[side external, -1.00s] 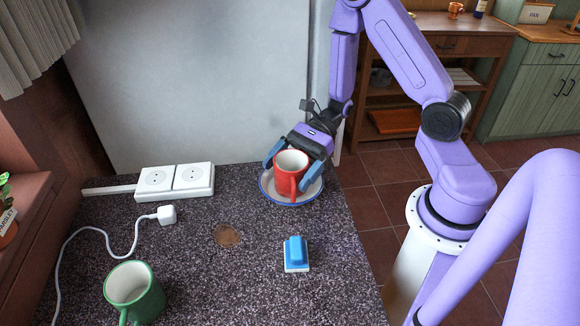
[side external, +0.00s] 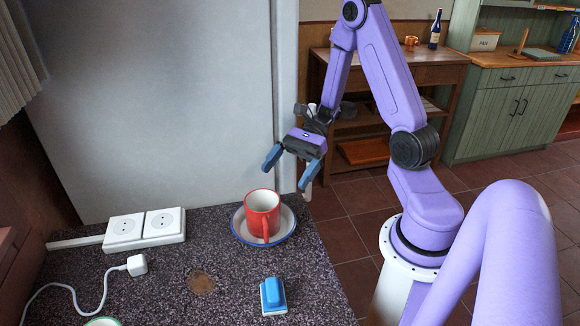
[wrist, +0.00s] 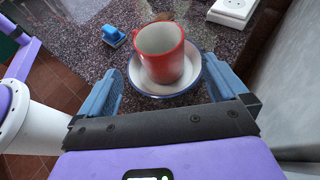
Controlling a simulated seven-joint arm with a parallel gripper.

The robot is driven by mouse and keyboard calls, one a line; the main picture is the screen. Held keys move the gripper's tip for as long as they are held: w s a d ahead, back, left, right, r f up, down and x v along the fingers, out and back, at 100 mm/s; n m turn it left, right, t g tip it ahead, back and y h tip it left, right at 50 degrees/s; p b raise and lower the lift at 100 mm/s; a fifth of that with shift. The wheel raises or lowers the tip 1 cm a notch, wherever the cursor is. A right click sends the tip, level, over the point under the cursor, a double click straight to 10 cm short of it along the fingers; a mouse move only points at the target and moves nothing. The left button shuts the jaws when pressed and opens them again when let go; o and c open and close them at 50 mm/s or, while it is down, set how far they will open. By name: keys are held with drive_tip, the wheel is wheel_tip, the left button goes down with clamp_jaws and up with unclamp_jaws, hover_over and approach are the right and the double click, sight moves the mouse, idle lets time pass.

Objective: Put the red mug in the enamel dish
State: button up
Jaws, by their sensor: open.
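The red mug (side external: 262,214) stands upright in the enamel dish (side external: 240,228), a shallow white dish with a blue rim near the far right edge of the counter. Its handle points toward the side camera. My gripper (side external: 288,170) is open and empty, above and behind the mug, apart from it. In the wrist view the mug (wrist: 160,55) sits inside the dish (wrist: 180,92), seen beyond and between the spread blue fingers of my gripper (wrist: 172,92).
A blue-and-white brush-like block (side external: 272,296) lies in front of the dish. A white double socket (side external: 145,228) and a plug with cord (side external: 137,265) are at left. A green mug's rim (side external: 102,321) shows at the bottom edge. The counter's middle is mostly clear.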

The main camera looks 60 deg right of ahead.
drive_tip(key=s+a+r+n+h, duration=0.2)
drive_tip(key=s+a+n+h, duration=0.2)
drive_tip(key=n, duration=1.1)
drive_tip(key=s+a+r+n+h, duration=0.3)
drive_tip(key=s+n+h, duration=0.6)
drive_tip(key=n, duration=0.7)
drive_tip(key=s+a, duration=0.1)
drive_tip(key=s, duration=0.2)
drive_tip(key=shift+a+r+g, duration=0.25)
drive_tip(key=shift+r+g, duration=0.1)
drive_tip(key=shift+g, duration=0.05)
